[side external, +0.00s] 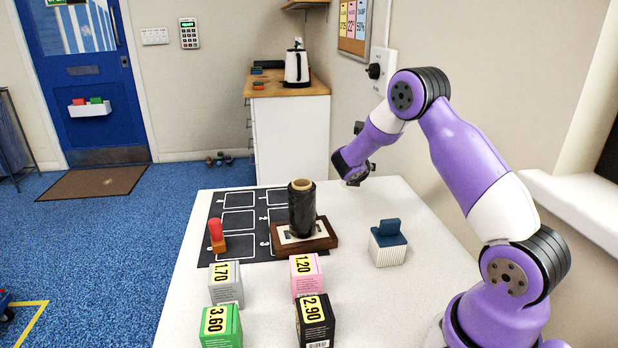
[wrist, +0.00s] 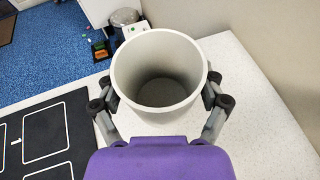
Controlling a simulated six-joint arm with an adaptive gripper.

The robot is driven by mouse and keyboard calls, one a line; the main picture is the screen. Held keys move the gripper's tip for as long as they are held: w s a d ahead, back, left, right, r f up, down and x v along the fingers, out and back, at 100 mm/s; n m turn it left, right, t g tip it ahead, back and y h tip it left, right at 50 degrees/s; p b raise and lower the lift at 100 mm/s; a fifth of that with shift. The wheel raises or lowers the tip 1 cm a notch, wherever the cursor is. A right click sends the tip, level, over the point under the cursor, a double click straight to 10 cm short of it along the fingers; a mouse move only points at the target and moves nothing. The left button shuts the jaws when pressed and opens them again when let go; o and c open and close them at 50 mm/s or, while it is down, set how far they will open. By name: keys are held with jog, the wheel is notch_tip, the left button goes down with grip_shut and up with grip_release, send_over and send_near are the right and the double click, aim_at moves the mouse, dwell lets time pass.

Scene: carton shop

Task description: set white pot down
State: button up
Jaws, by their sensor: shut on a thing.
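The white pot (wrist: 124,72) shows in the wrist view, its round empty opening facing the camera. My gripper (wrist: 160,96) is shut on it, with one finger against each side of its outer wall. In the side external view my gripper (side external: 355,158) is over the far right part of the white table (side external: 370,313). I cannot make out the pot clearly there. The pot's base is hidden, so I cannot tell whether it touches the table.
A black mat (side external: 214,241) with white outlined boxes lies left of a dark roll (side external: 302,212) on a wooden stand (side external: 326,236). A blue-topped white block (side external: 388,246) stands right. Several priced cartons, including a green one (side external: 221,327), stand at the front. The far right tabletop is clear.

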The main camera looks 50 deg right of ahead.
jog(key=shift+f, duration=1.75)
jog(key=shift+f, duration=0.15)
jog(key=o, duration=1.1)
jog(key=shift+o, duration=0.2)
